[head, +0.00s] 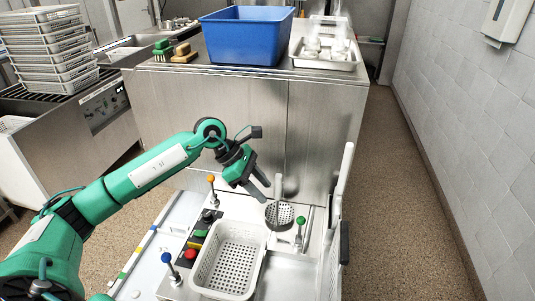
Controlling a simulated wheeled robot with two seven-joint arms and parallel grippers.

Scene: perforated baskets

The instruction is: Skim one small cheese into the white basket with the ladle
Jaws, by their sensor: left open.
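The white perforated basket (228,262) stands empty on the white and steel station in front of me. A grey perforated round disc, which looks like the ladle's bowl (280,215), lies behind and right of the basket, with a short grey upright piece above it. My left gripper (262,190) is open and empty, pointing down and right, above and a little left of the disc and apart from it. I cannot clearly make out a small cheese. My right gripper is out of view.
Levers with orange (211,178), green (300,220) and blue (166,257) knobs stand around the basket. A red button (191,255) is at its left. A blue bin (248,36) and a tray of whitish pieces (323,64) sit on the steel counter behind. The floor at right is clear.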

